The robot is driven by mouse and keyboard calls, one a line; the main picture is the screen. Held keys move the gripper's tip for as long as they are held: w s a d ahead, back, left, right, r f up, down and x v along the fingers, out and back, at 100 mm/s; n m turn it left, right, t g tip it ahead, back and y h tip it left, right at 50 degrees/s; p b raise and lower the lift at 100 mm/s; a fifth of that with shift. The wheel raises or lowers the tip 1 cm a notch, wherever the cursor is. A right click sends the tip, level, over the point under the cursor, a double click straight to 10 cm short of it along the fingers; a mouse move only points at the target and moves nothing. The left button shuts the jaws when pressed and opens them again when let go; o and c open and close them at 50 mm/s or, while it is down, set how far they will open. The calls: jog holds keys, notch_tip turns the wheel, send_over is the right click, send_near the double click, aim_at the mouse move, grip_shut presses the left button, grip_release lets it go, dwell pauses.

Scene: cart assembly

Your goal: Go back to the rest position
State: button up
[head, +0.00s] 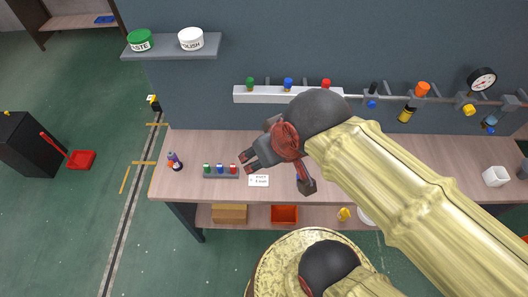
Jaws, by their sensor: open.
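My gripper (278,175) is in the head view, above the left-middle part of the wooden workbench (395,165). Its dark fingers are spread apart and nothing shows between them. My arm reaches in from the lower right and hides part of the bench behind it. A small grey rack (221,176) with green, blue and red-topped pieces stands on the bench to the left of the gripper. A white printed card (258,181) lies just below the fingers in the picture; its text is too small to read.
A white rail (262,95) and pipe with valves and a gauge (482,79) run behind the bench.

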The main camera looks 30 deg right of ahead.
notch_tip(320, 180, down, 12)
jog(key=b, duration=1.2)
jog(key=shift+w, duration=0.1)
